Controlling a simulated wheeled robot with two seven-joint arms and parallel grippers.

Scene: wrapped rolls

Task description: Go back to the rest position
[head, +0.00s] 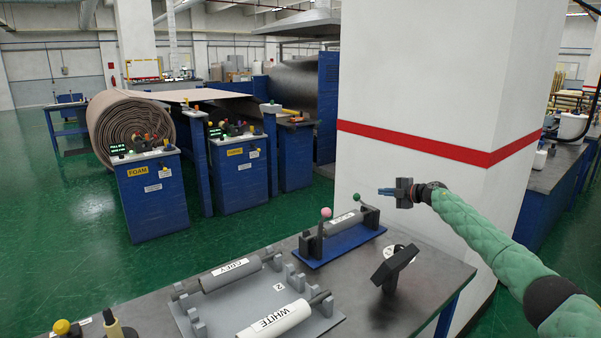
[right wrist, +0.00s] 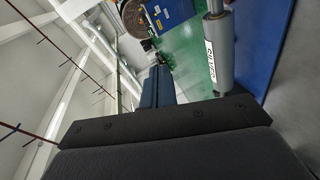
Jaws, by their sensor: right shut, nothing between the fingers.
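My right gripper (head: 382,191) is raised in front of the white pillar, above the far right of the workbench, with its arm coming in from the right. It is shut and empty, apart from every roll. A grey roll labelled GREY (head: 225,276) and a white roll labelled WHITE (head: 275,321) lie on a grey rack (head: 245,305) on the bench. Another grey roll (head: 345,223) lies in a holder on a blue base (head: 345,245). A labelled roll also shows in the right wrist view (right wrist: 222,60). My left gripper is not in view.
The white pillar (head: 430,80) with a red stripe stands close behind my right gripper. A black stand (head: 392,268) is on the workbench (head: 425,285) below my right arm. Blue machine cabinets (head: 150,205) and a large foam roll (head: 125,130) stand beyond, across green floor.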

